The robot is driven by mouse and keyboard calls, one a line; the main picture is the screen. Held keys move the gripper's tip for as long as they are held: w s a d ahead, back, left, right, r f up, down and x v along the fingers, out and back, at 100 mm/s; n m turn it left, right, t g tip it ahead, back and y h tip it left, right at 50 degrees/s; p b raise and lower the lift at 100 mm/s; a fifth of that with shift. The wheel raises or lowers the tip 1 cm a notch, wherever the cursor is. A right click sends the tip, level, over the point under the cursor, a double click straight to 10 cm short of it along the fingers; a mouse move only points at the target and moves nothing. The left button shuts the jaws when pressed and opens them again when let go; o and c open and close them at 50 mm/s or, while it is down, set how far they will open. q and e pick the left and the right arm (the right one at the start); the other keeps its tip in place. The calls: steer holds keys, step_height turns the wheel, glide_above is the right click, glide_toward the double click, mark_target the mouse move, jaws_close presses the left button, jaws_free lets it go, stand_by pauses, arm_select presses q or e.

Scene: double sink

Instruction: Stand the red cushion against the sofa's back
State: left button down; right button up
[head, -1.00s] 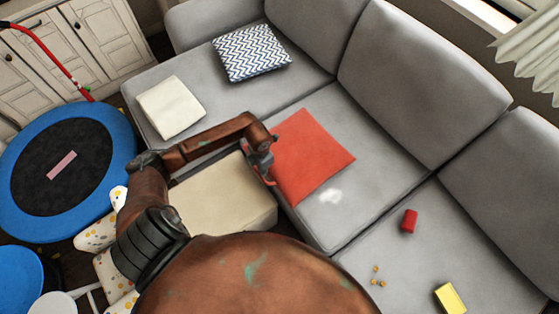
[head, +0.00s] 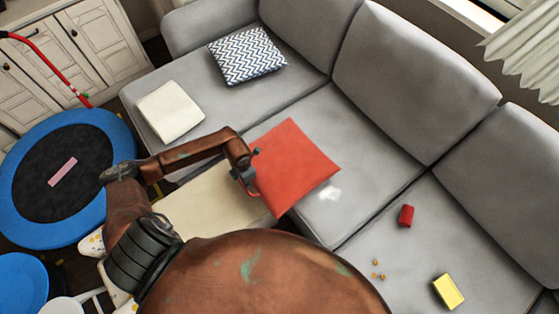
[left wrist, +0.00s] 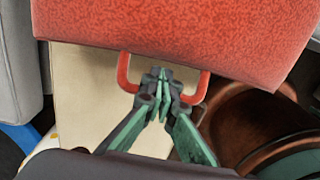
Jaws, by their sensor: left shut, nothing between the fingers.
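The red cushion (head: 295,165) lies flat on the grey sofa's middle seat (head: 345,215), its near corner over the front edge. In the left wrist view the cushion (left wrist: 200,35) has a red loop on its near side. My left gripper (head: 246,178) is at this side, and in the left wrist view its fingers (left wrist: 163,80) are shut within the loop's outline. I cannot tell how the loop runs around the fingers. The sofa's back (head: 415,85) rises beyond the seat, apart from the cushion. My right gripper is not in view.
A beige block (head: 215,205) stands before the sofa. A white cushion (head: 170,111) and a zigzag cushion (head: 247,56) lie on the left seat. A red object (head: 406,216), small crumbs and a yellow block (head: 448,292) lie on the right seat. A blue-rimmed trampoline (head: 20,225) stands left.

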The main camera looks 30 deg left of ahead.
arm_select(q)
step_height(320, 180, up, 10)
steer(key=p, duration=0.7)
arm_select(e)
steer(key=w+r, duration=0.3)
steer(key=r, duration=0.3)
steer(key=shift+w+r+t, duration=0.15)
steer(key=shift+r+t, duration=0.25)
arm_select(q)
steer(key=shift+d+f, duration=0.1)
